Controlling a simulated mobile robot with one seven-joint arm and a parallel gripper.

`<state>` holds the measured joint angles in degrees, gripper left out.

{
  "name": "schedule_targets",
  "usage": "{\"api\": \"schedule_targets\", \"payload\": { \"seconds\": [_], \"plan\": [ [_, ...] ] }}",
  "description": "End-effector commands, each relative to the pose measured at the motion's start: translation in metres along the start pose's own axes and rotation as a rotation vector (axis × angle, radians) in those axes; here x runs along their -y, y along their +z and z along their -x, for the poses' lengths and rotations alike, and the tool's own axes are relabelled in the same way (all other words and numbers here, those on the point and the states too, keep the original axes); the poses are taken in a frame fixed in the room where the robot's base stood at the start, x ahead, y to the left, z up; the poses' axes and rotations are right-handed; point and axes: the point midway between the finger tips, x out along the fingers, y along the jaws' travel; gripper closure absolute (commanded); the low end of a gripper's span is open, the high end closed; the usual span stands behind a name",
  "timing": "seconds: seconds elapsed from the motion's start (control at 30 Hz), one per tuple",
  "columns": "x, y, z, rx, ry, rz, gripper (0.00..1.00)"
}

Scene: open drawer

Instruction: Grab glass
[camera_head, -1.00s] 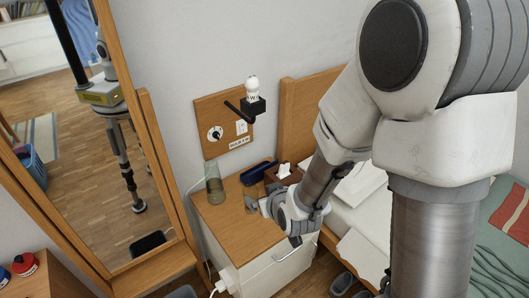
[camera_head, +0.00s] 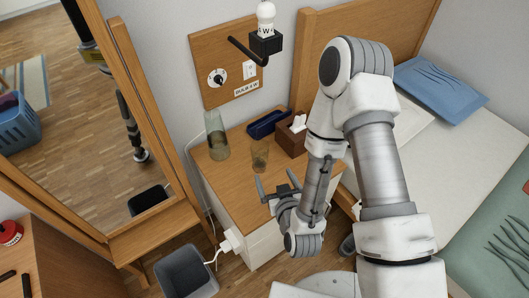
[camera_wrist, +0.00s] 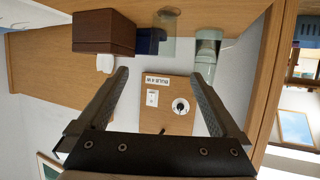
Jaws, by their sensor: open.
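A short, see-through amber-tinted glass (camera_head: 259,155) stands upright on the wooden top of the nightstand (camera_head: 222,180). In the wrist view, which is upside down, a faint glass (camera_wrist: 169,22) shows near the top edge, partly cut off. A taller greenish glass carafe (camera_head: 216,137) stands to its left by the wall; it also shows in the wrist view (camera_wrist: 205,58). My gripper (camera_head: 271,180) is open and empty at the front of the nightstand, its fingers pointing towards the short glass and apart from it. The wrist view shows both spread fingers (camera_wrist: 160,76).
A dark blue tray (camera_head: 267,123) lies behind the glass. A brown tissue box (camera_head: 293,135) stands to its right. A board with a lamp (camera_head: 225,65) hangs above. A mirror (camera_head: 90,120) is at left, a bed (camera_head: 485,130) at right and a grey bin (camera_head: 187,272) below.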

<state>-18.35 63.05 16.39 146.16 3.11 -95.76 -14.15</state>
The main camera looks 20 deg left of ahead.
Motion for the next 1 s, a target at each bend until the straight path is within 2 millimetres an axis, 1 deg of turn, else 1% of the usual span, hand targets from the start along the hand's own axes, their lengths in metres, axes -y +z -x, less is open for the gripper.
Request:
{"api": "schedule_targets", "payload": {
  "seconds": [0.13,0.37,0.43,0.7,0.83,1.0],
  "plan": [
    [-0.001,0.004,-0.010,-0.005,0.001,0.000,0.00],
    [-0.001,0.004,-0.025,-0.005,0.001,0.001,0.00],
    [-0.001,0.001,-0.037,-0.005,0.002,0.000,0.00],
    [0.000,0.001,-0.094,-0.003,0.002,-0.001,0.00],
    [0.000,0.001,-0.112,-0.002,0.001,0.000,0.00],
    [0.000,0.000,-0.123,-0.001,0.001,0.000,0.00]
  ]
}}
